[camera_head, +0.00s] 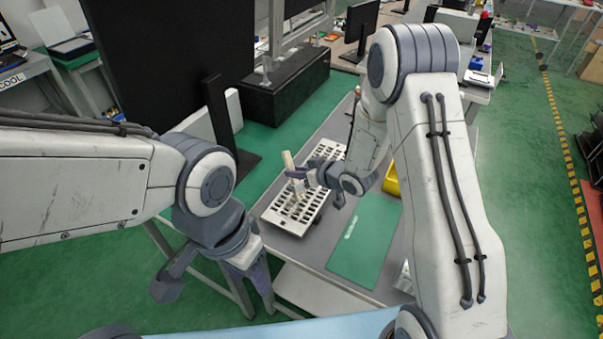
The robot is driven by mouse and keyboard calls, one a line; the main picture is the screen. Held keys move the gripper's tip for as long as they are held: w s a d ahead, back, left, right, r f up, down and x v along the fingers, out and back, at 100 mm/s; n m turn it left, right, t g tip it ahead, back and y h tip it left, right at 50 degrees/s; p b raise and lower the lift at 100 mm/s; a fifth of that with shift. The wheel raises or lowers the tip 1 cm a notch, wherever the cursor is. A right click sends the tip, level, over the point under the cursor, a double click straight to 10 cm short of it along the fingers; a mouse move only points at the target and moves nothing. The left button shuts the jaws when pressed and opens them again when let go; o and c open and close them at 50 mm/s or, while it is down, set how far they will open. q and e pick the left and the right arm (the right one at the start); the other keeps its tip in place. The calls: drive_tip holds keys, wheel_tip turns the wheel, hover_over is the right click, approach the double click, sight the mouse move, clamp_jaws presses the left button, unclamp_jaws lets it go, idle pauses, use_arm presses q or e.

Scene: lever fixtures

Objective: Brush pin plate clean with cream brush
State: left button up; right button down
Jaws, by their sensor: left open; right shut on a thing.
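The pin plate (272,214) is a pale tray-like plate with rows of dark slots, lying on the grey table. The cream brush (288,160) stands tilted above the middle of the plate, handle up. My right gripper (300,175) is shut on the brush from the right. The brush's lower end is small and partly hidden, so I cannot tell whether it touches the plate. My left gripper (214,288) is open and empty, pointing down to the left of the table, apart from the plate.
A green mat (366,245) with a small pale item (351,226) lies right of the plate. A yellow bin (391,181) is partly hidden behind my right arm. A black monitor (160,60) stands at the back left. Bare table shows around the plate.

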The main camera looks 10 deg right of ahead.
drive_tip(key=shift+w+a, duration=0.75)
drive_tip(key=shift+a, duration=0.3)
drive_tip(key=shift+s+d+p, duration=0.25)
drive_tip(key=shift+s+d, duration=0.05)
drive_tip(key=shift+d, duration=0.7)
drive_tip(key=shift+s+d+p, duration=0.25)
drive_tip(key=shift+s+d, duration=0.05)
drive_tip(key=shift+d, duration=0.65)
drive_tip(key=shift+s+d, duration=0.5)
drive_tip(key=shift+d, duration=0.2)
drive_tip(key=shift+s+d, duration=0.5)
drive_tip(key=shift+d, duration=0.15)
wheel_tip(320, 180, up, 6)
drive_tip(key=p, duration=0.5)
drive_tip(key=shift+p, duration=0.3)
drive_tip(key=shift+r, duration=0.15)
